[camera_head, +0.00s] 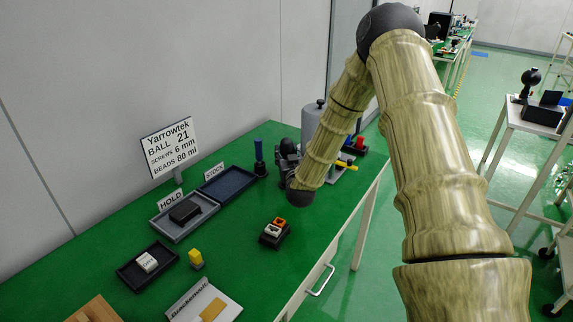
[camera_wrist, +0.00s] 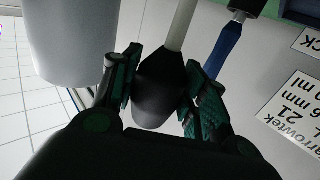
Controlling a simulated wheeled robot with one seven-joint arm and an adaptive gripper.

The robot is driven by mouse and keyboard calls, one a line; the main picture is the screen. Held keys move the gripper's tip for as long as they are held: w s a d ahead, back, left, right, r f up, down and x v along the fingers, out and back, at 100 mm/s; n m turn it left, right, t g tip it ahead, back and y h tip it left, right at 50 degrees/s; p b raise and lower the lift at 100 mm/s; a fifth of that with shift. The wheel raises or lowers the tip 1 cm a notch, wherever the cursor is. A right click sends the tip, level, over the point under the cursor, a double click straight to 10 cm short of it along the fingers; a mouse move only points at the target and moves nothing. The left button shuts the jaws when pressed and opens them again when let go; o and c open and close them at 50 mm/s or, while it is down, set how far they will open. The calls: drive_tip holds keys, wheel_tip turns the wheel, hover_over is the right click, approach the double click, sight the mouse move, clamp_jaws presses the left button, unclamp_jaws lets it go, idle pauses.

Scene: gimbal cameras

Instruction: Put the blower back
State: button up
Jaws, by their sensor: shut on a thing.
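The blower has a dark rounded bulb (camera_wrist: 160,95) and a pale nozzle (camera_wrist: 183,25) in the wrist view. My gripper (camera_wrist: 160,92) is shut on the bulb, one green-padded finger on each side. The nozzle points away from the gripper, toward the top of the picture. In the head view my gripper (camera_head: 288,160) is over the far part of the green bench, partly hidden by my arm. I cannot make out the blower clearly there.
A blue-handled tool (camera_head: 259,152) stands upright close left of my gripper. A grey cylinder (camera_head: 313,118) stands behind it. The STOCK tray (camera_head: 241,173) is empty; the HOLD tray (camera_head: 163,225) holds a black box. A small switch box (camera_head: 273,233) sits nearer.

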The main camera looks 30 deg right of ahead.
drive_tip(key=shift+s+f, duration=0.15)
drive_tip(key=shift+s, duration=0.05)
drive_tip(key=shift+f+p, duration=0.35)
drive_tip(key=shift+f, duration=1.65)
drive_tip(key=shift+f, duration=0.15)
drive_tip(key=o, duration=0.9)
drive_tip(key=shift+r, duration=0.2)
drive_tip(key=b+v, duration=0.2)
drive_tip(key=v, duration=1)
